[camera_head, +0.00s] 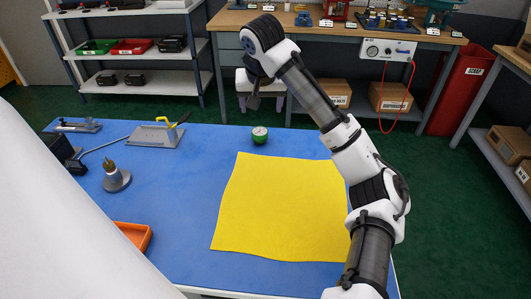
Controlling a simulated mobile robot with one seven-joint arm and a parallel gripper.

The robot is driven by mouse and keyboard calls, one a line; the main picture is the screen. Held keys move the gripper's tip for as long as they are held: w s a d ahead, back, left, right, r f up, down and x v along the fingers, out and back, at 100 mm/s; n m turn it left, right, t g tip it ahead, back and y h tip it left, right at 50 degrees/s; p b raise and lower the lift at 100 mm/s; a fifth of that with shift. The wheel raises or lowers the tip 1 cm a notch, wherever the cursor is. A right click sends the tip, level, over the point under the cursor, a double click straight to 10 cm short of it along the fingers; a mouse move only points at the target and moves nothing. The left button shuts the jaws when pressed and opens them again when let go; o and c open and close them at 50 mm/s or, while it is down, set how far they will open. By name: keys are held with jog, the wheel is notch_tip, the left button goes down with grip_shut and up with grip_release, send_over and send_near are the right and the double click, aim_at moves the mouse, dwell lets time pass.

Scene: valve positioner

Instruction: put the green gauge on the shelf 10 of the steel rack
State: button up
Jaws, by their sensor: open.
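The green gauge (260,136), a small round thing with a white dial face, stands on the blue-topped table (180,215) near its far edge, just beyond a yellow cloth. My gripper (253,104) hangs above and slightly left of the gauge in the picture, apart from it. It is open and nothing shows between its fingers, which are small and dark here. A steel rack (150,82) with grey shelves stands at the back left. Its small labels are too small to read, so I cannot tell which shelf is 10.
The yellow cloth (280,210) covers the table's right part. The rack holds green (97,47) and red (131,47) bins. A workbench (350,34) stands behind.

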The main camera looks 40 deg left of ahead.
aim_at(260, 131)
jog(key=shift+n, duration=0.4)
jog(key=x, duration=0.7)
jog(key=p+x, duration=0.1)
jog(key=x, duration=0.5)
jog(key=shift+a+f, duration=0.3)
jog(key=c, duration=1.2)
jog(key=shift+r, duration=0.15)
